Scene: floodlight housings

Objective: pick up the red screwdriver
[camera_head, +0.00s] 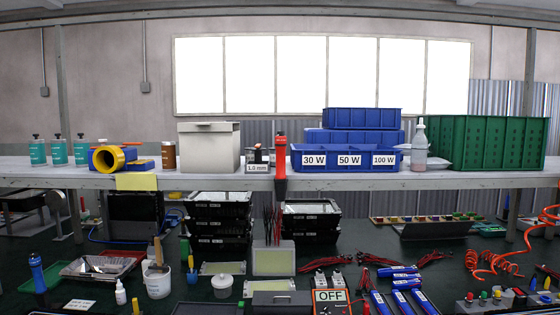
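The red screwdriver (281,158) is upright at the front edge of the long shelf, near the middle of the head view. Neither of my grippers shows in the head view.
The shelf (390,181) carries a grey box (209,148) left of the screwdriver and blue labelled bins (347,157) close on its right. A green crate (497,142) stands further right. The dark bench below is crowded; a blue screwdriver (37,271) stands at its left.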

